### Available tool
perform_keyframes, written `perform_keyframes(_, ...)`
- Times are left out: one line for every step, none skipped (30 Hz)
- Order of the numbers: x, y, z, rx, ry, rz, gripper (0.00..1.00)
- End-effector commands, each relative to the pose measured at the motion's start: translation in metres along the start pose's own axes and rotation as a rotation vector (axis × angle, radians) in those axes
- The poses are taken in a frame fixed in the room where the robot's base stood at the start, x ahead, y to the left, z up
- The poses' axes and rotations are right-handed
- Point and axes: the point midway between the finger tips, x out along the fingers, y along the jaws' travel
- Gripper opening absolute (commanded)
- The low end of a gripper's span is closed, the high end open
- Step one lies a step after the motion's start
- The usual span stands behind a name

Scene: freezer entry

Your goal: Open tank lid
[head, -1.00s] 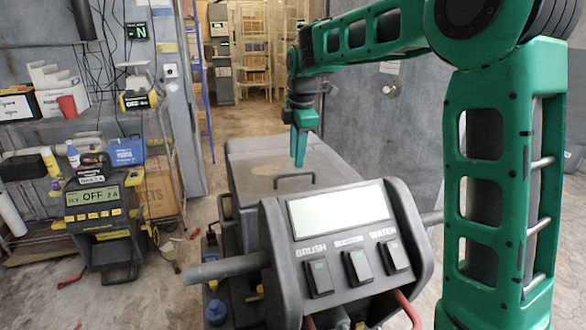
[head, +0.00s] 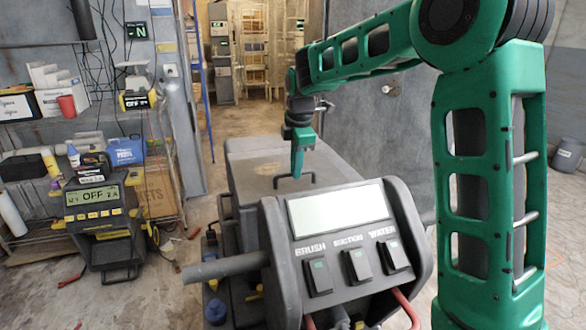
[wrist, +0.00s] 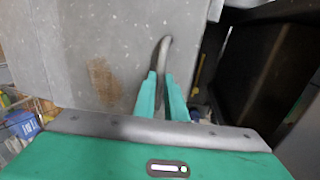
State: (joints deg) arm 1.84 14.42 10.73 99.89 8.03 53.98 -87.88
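The tank lid (head: 262,172) is the flat grey top of the machine behind the control panel. It lies flat and looks closed. Its dark bar handle (head: 308,178) stands up near the lid's front edge. My gripper (head: 297,173) points down at this handle from above. In the wrist view, the lid (wrist: 95,45) has a brown stain, and the curved handle (wrist: 164,48) runs between the two green fingers of my gripper (wrist: 161,76). The fingers are close together, one on each side of the handle, and look shut on it. Their lower contact is partly hidden.
The control panel (head: 337,210) with its switches stands in front of the lid, with a grey bar (head: 225,268) sticking out left. A charger unit (head: 100,225) and a cluttered shelf are at left. A grey wall stands behind on the right. The aisle floor behind is clear.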

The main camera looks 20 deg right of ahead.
Motion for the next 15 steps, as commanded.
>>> perform_keyframes(-0.001,0.001,-0.004,-0.01,0.005,0.004,0.0)
perform_keyframes(-0.001,0.001,-0.003,-0.01,0.006,0.004,0.0)
perform_keyframes(-0.002,0.002,-0.003,-0.011,0.006,0.004,0.0)
perform_keyframes(-0.003,0.002,-0.002,-0.011,0.007,0.005,0.0)
perform_keyframes(-0.004,0.003,-0.002,-0.012,0.007,0.005,0.0)
perform_keyframes(-0.006,0.004,-0.002,-0.012,0.007,0.006,0.0)
perform_keyframes(-0.007,0.006,-0.002,-0.012,0.007,0.007,0.0)
perform_keyframes(-0.01,0.007,-0.002,-0.013,0.007,0.008,0.0)
perform_keyframes(-0.013,0.01,-0.002,-0.013,0.007,0.009,0.0)
perform_keyframes(-0.016,0.012,-0.002,-0.013,0.007,0.009,0.0)
perform_keyframes(-0.019,0.014,-0.002,-0.013,0.008,0.011,0.0)
perform_keyframes(-0.024,0.018,-0.001,-0.013,0.008,0.012,0.0)
perform_keyframes(-0.028,0.021,-0.001,-0.012,0.008,0.013,0.0)
perform_keyframes(-0.032,0.025,-0.001,-0.012,0.008,0.014,0.0)
perform_keyframes(-0.038,0.029,-0.001,-0.012,0.008,0.015,0.0)
